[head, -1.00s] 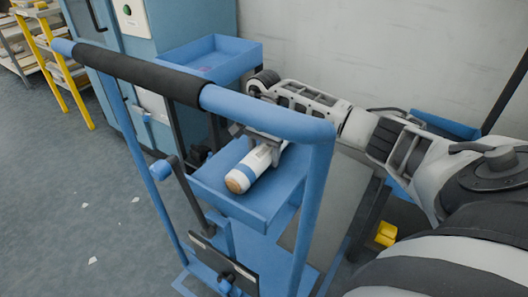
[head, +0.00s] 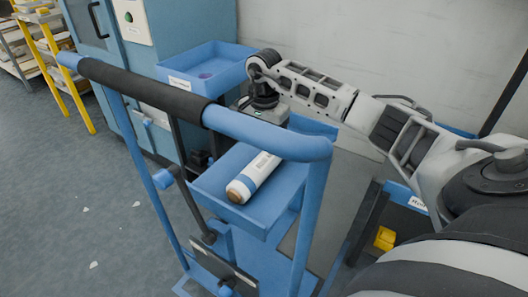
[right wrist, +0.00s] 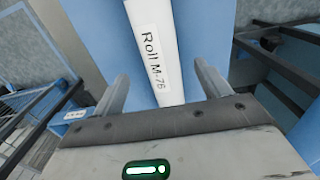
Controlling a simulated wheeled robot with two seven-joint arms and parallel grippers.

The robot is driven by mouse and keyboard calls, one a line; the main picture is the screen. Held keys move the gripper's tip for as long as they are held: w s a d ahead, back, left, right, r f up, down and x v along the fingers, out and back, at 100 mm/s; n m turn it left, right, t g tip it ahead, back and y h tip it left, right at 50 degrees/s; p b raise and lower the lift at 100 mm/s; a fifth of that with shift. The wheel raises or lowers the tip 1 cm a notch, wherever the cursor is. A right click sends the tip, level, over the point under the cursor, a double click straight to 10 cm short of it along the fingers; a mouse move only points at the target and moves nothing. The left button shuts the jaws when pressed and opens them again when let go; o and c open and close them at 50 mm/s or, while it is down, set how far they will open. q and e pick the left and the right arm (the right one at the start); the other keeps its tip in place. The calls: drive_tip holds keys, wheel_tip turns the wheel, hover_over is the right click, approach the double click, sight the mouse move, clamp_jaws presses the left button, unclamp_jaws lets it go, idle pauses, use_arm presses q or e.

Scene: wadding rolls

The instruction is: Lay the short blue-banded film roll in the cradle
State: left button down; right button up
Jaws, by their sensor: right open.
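The film roll (head: 254,177) is white with a blue band near its brown-cored end. It lies on its side in a blue tray (head: 292,190) on the trolley, partly behind the handle. I cannot tell whether this tray is the cradle. In the right wrist view the roll (right wrist: 153,45) shows a label reading "Roll M-76". My right gripper (right wrist: 162,78) is open, with a finger on either side of the roll's line and gaps between. In the head view its wrist is above the tray's far end, fingers hidden. My left gripper is not in view.
The trolley's blue frame and black-gripped handle (head: 140,88) stand in front of the tray. Another blue tray (head: 205,68) is behind, beside a blue cabinet (head: 165,35). A yellow-framed shelf (head: 45,60) stands far left. Floor at left is mostly clear.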

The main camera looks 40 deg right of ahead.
sight(264, 156)
wheel_tip(264, 156, up, 6)
drive_tip(key=shift+p, duration=0.3)
idle(0.4)
